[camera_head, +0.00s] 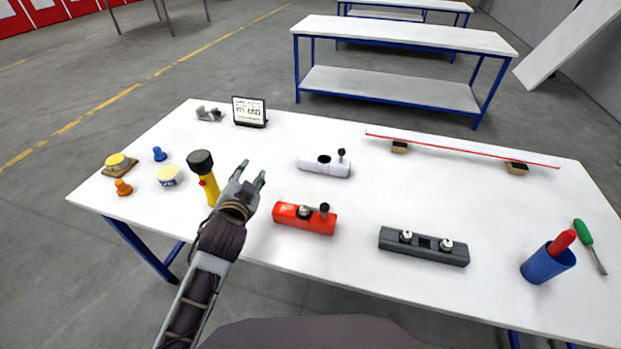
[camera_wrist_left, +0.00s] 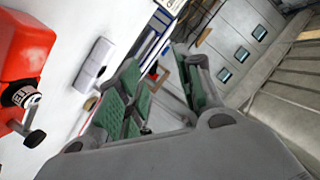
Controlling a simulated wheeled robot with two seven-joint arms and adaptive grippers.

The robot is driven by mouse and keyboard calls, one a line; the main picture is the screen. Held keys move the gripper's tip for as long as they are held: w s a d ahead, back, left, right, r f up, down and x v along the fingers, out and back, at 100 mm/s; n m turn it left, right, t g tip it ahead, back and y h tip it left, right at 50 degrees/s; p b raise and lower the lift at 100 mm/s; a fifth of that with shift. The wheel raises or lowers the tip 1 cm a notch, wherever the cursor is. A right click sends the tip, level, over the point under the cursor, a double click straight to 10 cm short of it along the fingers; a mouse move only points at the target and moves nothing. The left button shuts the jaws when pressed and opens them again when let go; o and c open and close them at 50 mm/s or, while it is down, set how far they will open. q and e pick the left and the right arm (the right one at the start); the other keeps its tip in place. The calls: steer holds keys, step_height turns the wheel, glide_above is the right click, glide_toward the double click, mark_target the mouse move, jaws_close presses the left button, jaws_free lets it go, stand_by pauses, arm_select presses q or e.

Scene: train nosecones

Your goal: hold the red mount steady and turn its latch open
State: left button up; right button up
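The red mount (camera_head: 304,219) lies on the white table near its front edge, left of the dark grey mount. Its latch, a small lever with a black knob (camera_head: 324,208), stands up at its right end, beside a metal fitting. In the left wrist view the red mount (camera_wrist_left: 22,50) shows at the left edge, with its latch knob (camera_wrist_left: 36,136) below it. My left gripper (camera_head: 253,177) is open and empty, above the table to the left of the red mount and apart from it. Its green-padded fingers (camera_wrist_left: 160,95) are spread in the left wrist view. My right gripper is out of view.
A white mount (camera_head: 322,168) stands behind the red one; a dark grey mount (camera_head: 423,246) is to its right. A yellow flashlight (camera_head: 206,180) stands close left of my gripper. A blue cup (camera_head: 547,263) is at the right. The table between the mounts is clear.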

arm_select(q)
steer(key=w+d+r+m+t+h, duration=0.2)
steer(key=d+r+m+t+h, duration=0.3)
steer(key=d+r+m+h, duration=0.9)
steer(key=s+d+r+m+g+h, duration=0.35)
steer(key=d+m+g, duration=0.4)
steer(key=m, duration=0.25)
steer(key=s+d+r+m+g+h, duration=0.35)
steer(key=s+d+m+g, duration=0.2)
steer(key=m+g, duration=0.3)
steer(key=s+d+f+m+g+y, duration=0.1)
steer(key=d+f+m+g+y, duration=0.1)
steer(key=f+m+g+y, duration=0.3)
steer(key=s+d+f+m+g+y, duration=0.1)
steer(key=s+f+m+g+y, duration=0.15)
steer(key=f+m, duration=0.45)
steer(key=w+a+f+m+t+y, duration=0.1)
steer(key=w+a+f+y, duration=0.3)
steer(key=a, duration=0.3)
steer(key=w+a+f+m+t+y, duration=0.1)
steer(key=w+a+f+m+y, duration=0.1)
steer(key=w+a+f+y, duration=0.2)
steer(key=a+y, duration=0.2)
steer(key=a, duration=0.1)
steer(key=shift+w+f, duration=0.2)
steer(key=shift+w, duration=0.05)
